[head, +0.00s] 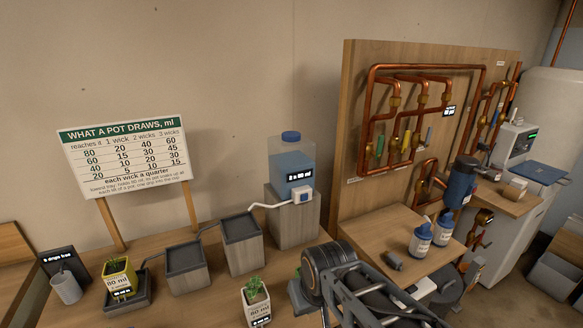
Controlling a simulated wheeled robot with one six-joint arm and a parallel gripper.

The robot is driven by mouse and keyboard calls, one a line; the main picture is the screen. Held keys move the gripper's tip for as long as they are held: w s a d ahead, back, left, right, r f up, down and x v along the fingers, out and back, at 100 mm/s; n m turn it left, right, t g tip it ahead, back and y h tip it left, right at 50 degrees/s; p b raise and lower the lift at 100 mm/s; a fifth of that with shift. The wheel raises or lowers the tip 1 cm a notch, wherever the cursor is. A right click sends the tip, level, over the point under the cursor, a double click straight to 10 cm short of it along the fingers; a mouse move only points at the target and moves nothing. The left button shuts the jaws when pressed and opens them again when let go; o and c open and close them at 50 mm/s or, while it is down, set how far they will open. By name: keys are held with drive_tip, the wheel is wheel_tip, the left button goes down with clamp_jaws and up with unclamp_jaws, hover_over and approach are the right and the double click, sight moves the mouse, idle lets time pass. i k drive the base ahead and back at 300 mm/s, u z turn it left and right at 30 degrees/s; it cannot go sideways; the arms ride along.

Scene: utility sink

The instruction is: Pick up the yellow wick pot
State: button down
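The yellow wick pot (119,278) stands upright at the lower left in the head view, with a small green plant in it and a label on its front. It sits in a dark square tray (143,304) on the wooden bench. My gripper does not show in this view.
A grey cup (66,287) stands left of the pot. Dark-topped grey blocks (187,268) (242,245) and thin tubing stand to its right. A white pot with a plant (257,305) is near my arm. A sign (125,155) on posts rises behind.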

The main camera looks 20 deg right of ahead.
sight(119, 275)
drive_tip(key=u, duration=1.25)
drive_tip(key=k, duration=0.5)
drive_tip(key=u, duration=0.95)
drive_tip(key=i, duration=1)
